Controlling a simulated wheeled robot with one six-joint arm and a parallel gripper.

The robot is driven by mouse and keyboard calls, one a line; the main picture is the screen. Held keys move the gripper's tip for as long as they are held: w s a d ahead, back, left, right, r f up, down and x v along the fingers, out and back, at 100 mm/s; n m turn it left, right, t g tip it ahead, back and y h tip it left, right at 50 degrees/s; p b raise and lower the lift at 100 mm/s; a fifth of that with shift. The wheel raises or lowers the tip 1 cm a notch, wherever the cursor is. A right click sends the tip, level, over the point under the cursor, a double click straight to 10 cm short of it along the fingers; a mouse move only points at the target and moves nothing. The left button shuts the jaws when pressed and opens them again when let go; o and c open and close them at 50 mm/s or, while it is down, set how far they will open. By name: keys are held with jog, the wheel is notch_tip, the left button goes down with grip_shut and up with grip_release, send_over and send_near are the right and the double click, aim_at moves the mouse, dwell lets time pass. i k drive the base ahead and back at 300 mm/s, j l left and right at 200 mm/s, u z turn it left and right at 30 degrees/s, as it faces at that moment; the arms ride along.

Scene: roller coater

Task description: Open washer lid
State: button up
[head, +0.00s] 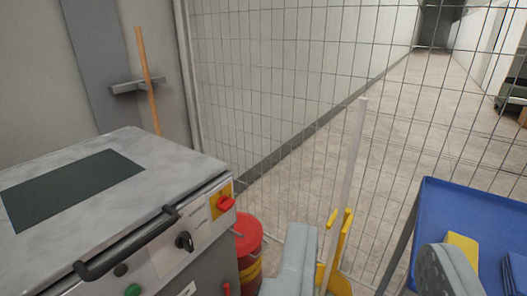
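The washer (205,265) stands at the lower left, a grey metal machine with a sloping top. Its lid (165,165) lies flat and closed, with a dark rectangular panel (75,187) on it. A black bar handle (127,244) runs along the lid's front edge. My gripper (370,236) shows at the bottom edge as two grey fingers with a wide gap between them. It is open and empty, right of the washer and apart from the handle. The lower parts of the fingers are cut off by the frame.
The washer's front has a red-and-yellow switch (223,202), a black knob (184,241) and a green button (133,290). A red bin (248,243) stands beside it. A wire fence (300,90) closes the back. A blue trolley (480,205) stands at the right, near a yellow stand (343,247).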

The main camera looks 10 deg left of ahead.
aim_at(59, 212)
jog(key=j+u, duration=0.15)
jog(key=u, duration=0.25)
jog(key=k+j+u, duration=0.1)
jog(key=u, duration=0.3)
